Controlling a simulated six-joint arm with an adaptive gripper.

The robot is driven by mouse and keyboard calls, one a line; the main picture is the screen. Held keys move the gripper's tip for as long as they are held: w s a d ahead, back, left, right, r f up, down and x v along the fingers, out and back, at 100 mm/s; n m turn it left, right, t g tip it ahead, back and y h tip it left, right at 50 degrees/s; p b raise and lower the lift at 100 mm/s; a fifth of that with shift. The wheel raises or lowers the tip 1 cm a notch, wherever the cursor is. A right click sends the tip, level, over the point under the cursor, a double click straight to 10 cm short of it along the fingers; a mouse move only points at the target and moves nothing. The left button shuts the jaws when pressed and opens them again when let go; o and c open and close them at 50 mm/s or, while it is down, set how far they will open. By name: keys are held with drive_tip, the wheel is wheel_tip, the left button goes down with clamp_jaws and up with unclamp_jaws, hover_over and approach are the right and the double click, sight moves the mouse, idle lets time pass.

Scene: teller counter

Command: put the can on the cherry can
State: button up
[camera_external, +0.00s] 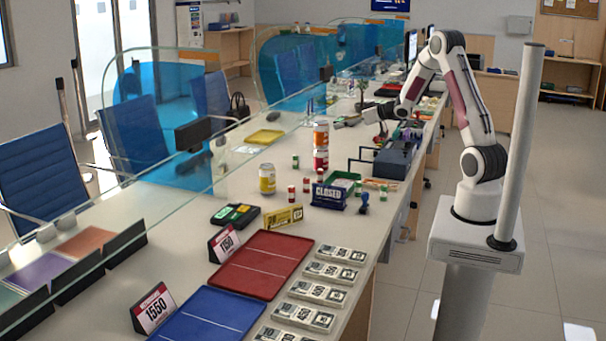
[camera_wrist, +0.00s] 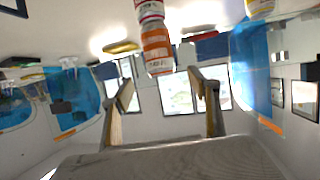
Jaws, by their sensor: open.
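An orange can (camera_external: 321,135) stands upright on top of a red can (camera_external: 321,160), which looks like the cherry can, on the counter. The wrist view is upside down; there the orange can (camera_wrist: 157,48) hangs below the red can (camera_wrist: 149,10) and its near end lies just beyond the fingertips. My gripper (camera_external: 341,122) is open and empty, to the right of the orange can at about the height of its upper part. In the wrist view my gripper (camera_wrist: 161,88) shows two spread fingers, apart from the orange can.
A yellow can (camera_external: 267,178) stands left of the stack. A glass screen (camera_external: 221,160) runs along the counter's left. A red tray (camera_external: 262,264) is nearer.

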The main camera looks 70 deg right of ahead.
drive_tip(key=s+a+r+g+h, duration=0.1)
drive_tip(key=s+a+r+g, duration=0.1)
drive_tip(key=s+a+r, duration=0.35)
drive_tip(key=s+a+r+g+h, duration=0.1)
drive_tip(key=s+a+r, duration=0.1)
drive_tip(key=a+r, duration=0.5)
drive_tip(key=s+a+f+n+g+y, duration=0.1)
drive_tip(key=s+a+f+g+y, duration=0.2)
drive_tip(key=s+a, duration=2)
drive_tip(key=s+g+y, duration=0.1)
drive_tip(key=s, duration=0.1)
drive_tip(key=shift+s+a+f+n+g, duration=0.2)
drive_tip(key=shift+s+a+n+g, duration=0.1)
drive_tip(key=shift+s+n, duration=0.1)
